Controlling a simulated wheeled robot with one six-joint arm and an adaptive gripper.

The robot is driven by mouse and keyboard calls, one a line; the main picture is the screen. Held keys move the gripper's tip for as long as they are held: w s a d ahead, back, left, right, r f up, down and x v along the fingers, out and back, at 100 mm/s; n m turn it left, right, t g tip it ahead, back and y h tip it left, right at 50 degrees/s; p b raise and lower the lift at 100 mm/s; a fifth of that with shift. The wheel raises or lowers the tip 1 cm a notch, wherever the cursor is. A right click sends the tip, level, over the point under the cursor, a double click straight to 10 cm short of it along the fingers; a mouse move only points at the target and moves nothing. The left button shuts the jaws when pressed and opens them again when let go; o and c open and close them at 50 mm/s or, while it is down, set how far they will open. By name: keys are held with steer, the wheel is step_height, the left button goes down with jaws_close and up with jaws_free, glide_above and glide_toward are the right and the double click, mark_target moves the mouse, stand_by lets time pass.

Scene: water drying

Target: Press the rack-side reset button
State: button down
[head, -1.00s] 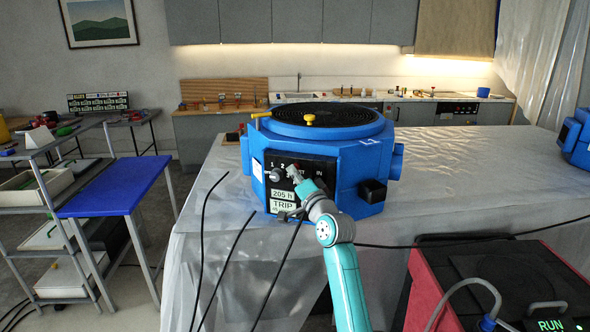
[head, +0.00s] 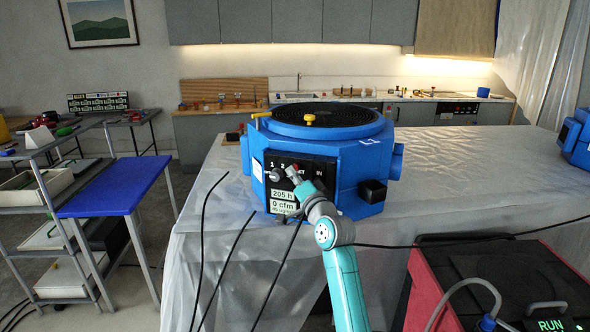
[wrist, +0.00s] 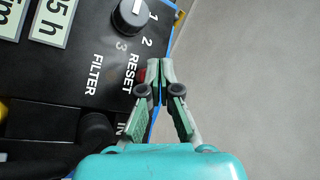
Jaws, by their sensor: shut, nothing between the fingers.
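The blue air machine (head: 345,165) nearest the shelf rack stands on the plastic-covered table, with a black control panel (wrist: 60,75) on its front. Its upper display reads 205 h and its lower display (head: 284,206) reads 0 cfm. In the head view my gripper (head: 295,175) covers part of the panel.
A speed knob (wrist: 130,15) sits close by on the panel. Black cables (head: 205,250) hang over the table's front. A red machine (head: 440,300) showing RUN stands at lower right, and another blue machine (head: 575,140) at the far right. The rack (head: 50,225) is at left.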

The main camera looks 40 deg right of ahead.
steer(key=shift+s+a, duration=0.15)
steer(key=shift+a, duration=0.05)
steer(key=s+a, duration=0.1)
steer(key=a, duration=0.2)
steer(key=s+a, duration=0.1)
steer(key=shift+s+a, duration=0.15)
steer(key=shift+s, duration=0.15)
stand_by(0.3)
stand_by(0.7)
